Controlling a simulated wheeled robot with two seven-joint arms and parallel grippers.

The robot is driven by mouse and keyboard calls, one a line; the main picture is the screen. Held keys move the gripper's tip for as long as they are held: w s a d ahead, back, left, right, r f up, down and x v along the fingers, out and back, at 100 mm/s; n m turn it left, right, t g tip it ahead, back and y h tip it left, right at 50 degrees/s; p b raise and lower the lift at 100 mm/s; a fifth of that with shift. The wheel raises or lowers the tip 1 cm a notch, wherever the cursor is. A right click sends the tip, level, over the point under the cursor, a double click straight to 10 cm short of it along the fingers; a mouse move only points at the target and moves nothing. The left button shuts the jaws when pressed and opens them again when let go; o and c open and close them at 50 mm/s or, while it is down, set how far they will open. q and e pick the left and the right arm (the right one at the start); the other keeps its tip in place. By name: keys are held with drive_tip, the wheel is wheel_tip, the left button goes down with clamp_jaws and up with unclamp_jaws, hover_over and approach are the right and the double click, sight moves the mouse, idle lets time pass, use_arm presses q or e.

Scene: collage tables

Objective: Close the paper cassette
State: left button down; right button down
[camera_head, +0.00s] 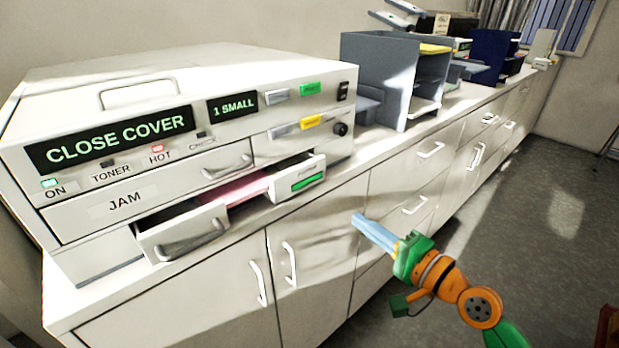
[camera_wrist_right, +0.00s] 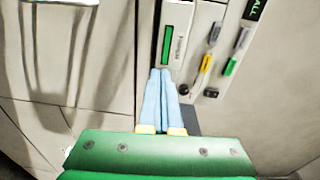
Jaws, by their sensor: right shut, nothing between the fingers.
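The paper cassette (camera_head: 215,238) sticks out of the lower front of the white machine (camera_head: 200,80). Its front has a handle at the left and a green label at the right, with a gap between where pink paper (camera_head: 236,190) shows. The green-labelled part of the cassette front also shows in the right wrist view (camera_wrist_right: 180,30). My right gripper (camera_head: 360,220) is shut and empty, in front of the cabinet, right of and below the cassette. In the wrist view its fingertips (camera_wrist_right: 161,74) overlap the label's end; I cannot tell contact. My left gripper is not in view.
The machine's display (camera_head: 118,140) reads CLOSE COVER. The machine stands on a white cabinet counter with protruding handles (camera_head: 258,284). Grey shelf boxes (camera_head: 378,70) and a blue rack (camera_head: 492,52) stand further along it. The floor (camera_head: 530,200) at right is open.

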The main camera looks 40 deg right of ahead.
wheel_tip(320, 180, up, 2)
drive_tip(key=a+r, duration=0.1)
drive_tip(key=a, duration=0.1)
drive_tip(key=p, duration=0.6)
approach(299, 179)
drive_tip(key=shift+y, duration=0.3)
drive_tip(key=w, duration=0.6)
drive_tip(key=shift+w+f, duration=0.2)
drive_tip(key=shift+w, duration=0.25)
